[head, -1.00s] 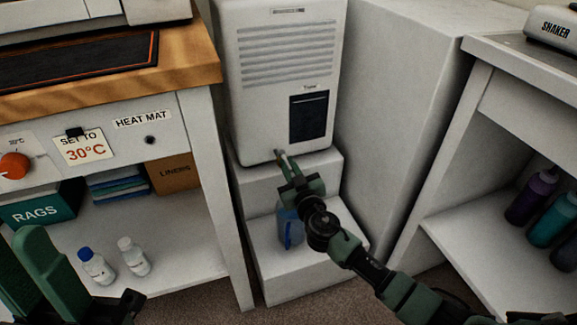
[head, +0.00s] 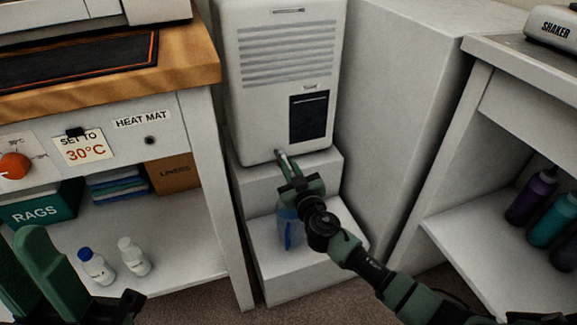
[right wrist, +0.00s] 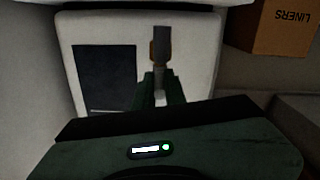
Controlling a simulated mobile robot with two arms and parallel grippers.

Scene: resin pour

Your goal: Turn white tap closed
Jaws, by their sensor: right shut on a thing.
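The tap (head: 281,154) is a small light fitting low on the front of the white dehumidifier-like unit (head: 262,120). My right gripper (head: 288,166) reaches up to it from below right, its fingers shut on the tap. In the right wrist view the tap shows as a grey cylinder (right wrist: 162,42) with a brownish part beside it, just beyond the green fingers (right wrist: 160,88). The fingers hide part of the tap, so its exact turn is hard to read. My left gripper (head: 32,270) shows only in part, as green fingers at the lower left, away from the tap.
The unit stands on white steps, with a blue container (head: 290,230) on the lower step behind my right gripper. A bench with two bottles (head: 115,262) on its shelf is at left. A tall white block (head: 390,130) and a shaker bench (head: 470,75) are at right.

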